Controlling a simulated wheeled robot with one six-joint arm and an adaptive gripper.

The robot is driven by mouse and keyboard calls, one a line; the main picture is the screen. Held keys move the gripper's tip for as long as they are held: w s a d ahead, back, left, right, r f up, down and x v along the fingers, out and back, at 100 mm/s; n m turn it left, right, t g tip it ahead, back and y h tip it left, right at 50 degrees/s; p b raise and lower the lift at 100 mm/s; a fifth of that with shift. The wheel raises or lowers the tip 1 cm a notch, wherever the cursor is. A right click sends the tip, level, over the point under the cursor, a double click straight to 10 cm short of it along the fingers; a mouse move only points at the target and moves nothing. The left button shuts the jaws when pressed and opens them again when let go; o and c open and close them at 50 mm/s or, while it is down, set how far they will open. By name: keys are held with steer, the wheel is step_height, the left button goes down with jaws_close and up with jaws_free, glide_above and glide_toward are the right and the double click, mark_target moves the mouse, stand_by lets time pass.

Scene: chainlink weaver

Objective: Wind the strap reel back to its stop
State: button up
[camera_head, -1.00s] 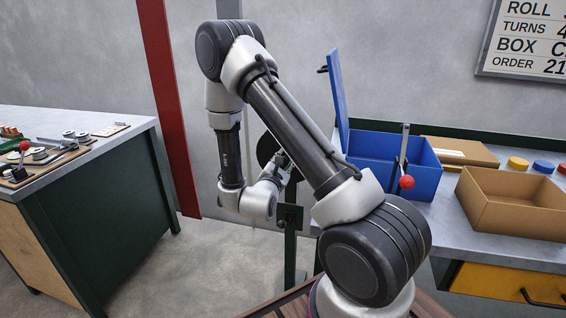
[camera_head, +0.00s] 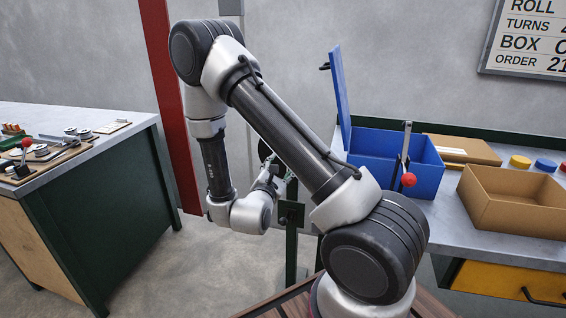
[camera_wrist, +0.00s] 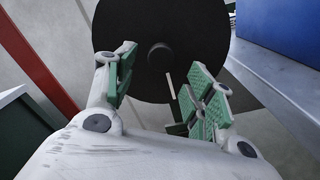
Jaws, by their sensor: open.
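The strap reel is a black disc with a small round hub; it fills the top middle of the wrist view (camera_wrist: 155,30). In the head view only a dark sliver of it (camera_head: 264,150) shows behind my arm. A thin pale bar (camera_wrist: 171,86) shows at the disc's lower edge, between my fingers; I cannot tell if it is part of the reel. My gripper (camera_wrist: 163,72) is open, its green-padded fingers apart on either side of the disc's lower part, with nothing held. In the head view my gripper (camera_head: 270,172) is beside the reel, partly hidden.
A dark green post with a bracket (camera_head: 291,213) stands below the reel. A red upright (camera_head: 165,100) is to the left. The right bench carries an open blue box (camera_head: 430,172), a red-knobbed lever (camera_head: 408,180) and a cardboard box (camera_head: 515,205). A left bench (camera_head: 100,195) holds small parts.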

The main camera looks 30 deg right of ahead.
steer(key=v, duration=0.5)
steer(key=shift+s+a, duration=0.25)
steer(key=shift+s, duration=0.1)
